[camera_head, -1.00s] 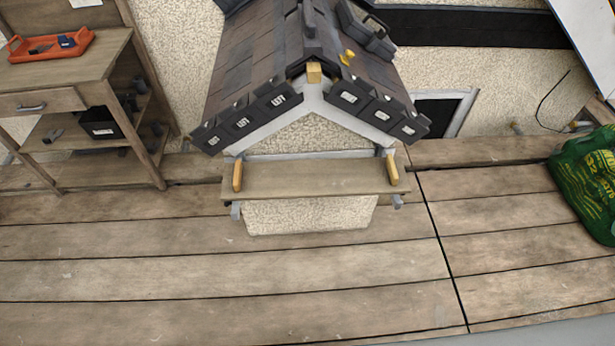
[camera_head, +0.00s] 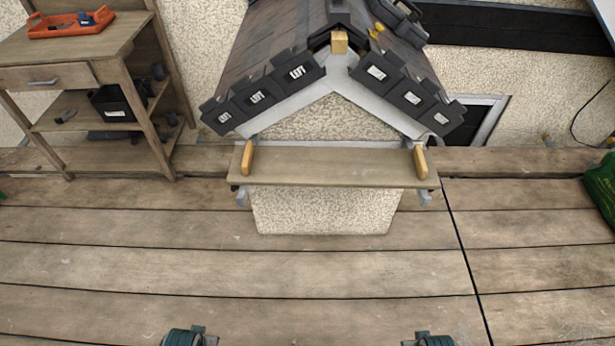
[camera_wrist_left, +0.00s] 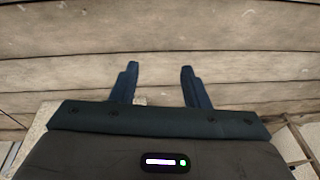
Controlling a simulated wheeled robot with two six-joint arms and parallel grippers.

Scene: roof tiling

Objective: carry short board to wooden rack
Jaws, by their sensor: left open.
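The short board (camera_head: 330,166) is a flat brown plank lying level across the front of the small tiled dormer. The wooden rack (camera_head: 82,73) is a shelved stand at the upper left. My left gripper (camera_wrist_left: 158,72) is open and empty over the deck planks in the left wrist view. In the head view only dark teal parts of my two arms show at the bottom edge, well apart from the board. My right gripper's fingers cannot be made out.
An orange tray (camera_head: 72,24) lies on the rack's top, and a black bin (camera_head: 114,103) sits on a shelf. Dark tiles, some marked LEFT, line the dormer roof (camera_head: 262,92). A green bag (camera_head: 602,188) is at the right edge. The plank deck (camera_head: 310,270) in front is clear.

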